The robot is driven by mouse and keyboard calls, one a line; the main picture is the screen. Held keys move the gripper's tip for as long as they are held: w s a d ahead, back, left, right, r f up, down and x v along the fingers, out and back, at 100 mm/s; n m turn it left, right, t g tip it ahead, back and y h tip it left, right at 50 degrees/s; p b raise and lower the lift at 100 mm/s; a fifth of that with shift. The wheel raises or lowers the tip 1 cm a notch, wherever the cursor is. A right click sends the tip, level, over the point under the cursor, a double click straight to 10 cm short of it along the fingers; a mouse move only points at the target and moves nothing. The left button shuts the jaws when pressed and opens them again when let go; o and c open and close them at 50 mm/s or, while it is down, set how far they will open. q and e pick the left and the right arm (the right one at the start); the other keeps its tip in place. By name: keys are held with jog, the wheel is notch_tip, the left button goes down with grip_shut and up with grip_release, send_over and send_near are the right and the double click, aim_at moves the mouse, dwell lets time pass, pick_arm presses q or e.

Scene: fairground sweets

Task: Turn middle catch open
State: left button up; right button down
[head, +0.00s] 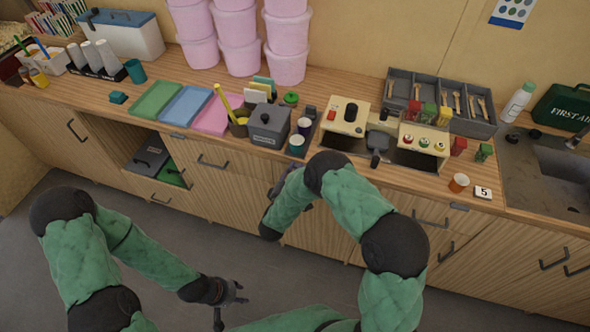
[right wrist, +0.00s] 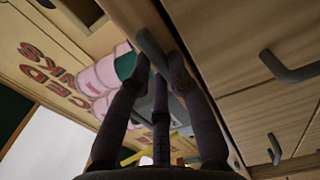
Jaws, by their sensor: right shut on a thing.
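The middle catch (right wrist: 153,48) is a grey bar on the wooden front, between my right fingertips in the right wrist view. My right gripper (right wrist: 160,68) is shut on it, with dark fingers to either side. In the head view my right gripper (head: 287,183) is at the counter's front edge, below the grey box, and my arm and gripper hide the catch there. Similar grey catches show at the left (head: 178,137) and right (head: 459,207) of the counter edge. My left gripper (head: 230,300) is open and empty, low over the floor in front of the cabinets.
Cabinet handles (head: 213,162) stick out below the counter, and more show in the right wrist view (right wrist: 285,66). A grey lidded box (head: 268,127), cups and a cream machine (head: 345,117) stand near the counter's edge. The floor (head: 160,210) is clear.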

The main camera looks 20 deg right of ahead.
dwell(0.4)
jog(key=c, duration=1.1)
grip_release()
jog(key=shift+c, duration=0.2)
jog(key=shift+s+a, duration=0.1)
jog(key=v, duration=1.1)
jog(key=shift+s+a, duration=0.25)
jog(key=shift+s, duration=0.05)
